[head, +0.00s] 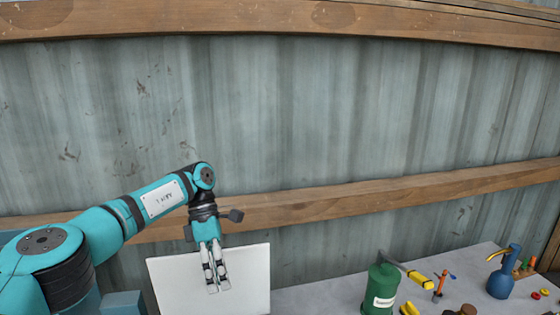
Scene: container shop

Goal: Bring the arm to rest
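My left arm, teal and black, comes in from the left. Its gripper (218,288) points downward, with its two fingers close together and nothing visible between them. It is in front of a white flat panel (165,285) in the picture; I cannot tell whether it touches the panel. My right gripper is not in view.
A grey tabletop (335,290) at the lower right holds a green canister (381,288), a yellow-handled tool (420,279), an orange screwdriver (440,283) and a blue oil can (503,276). A corrugated metal wall (320,120) with wooden rails (400,190) stands behind.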

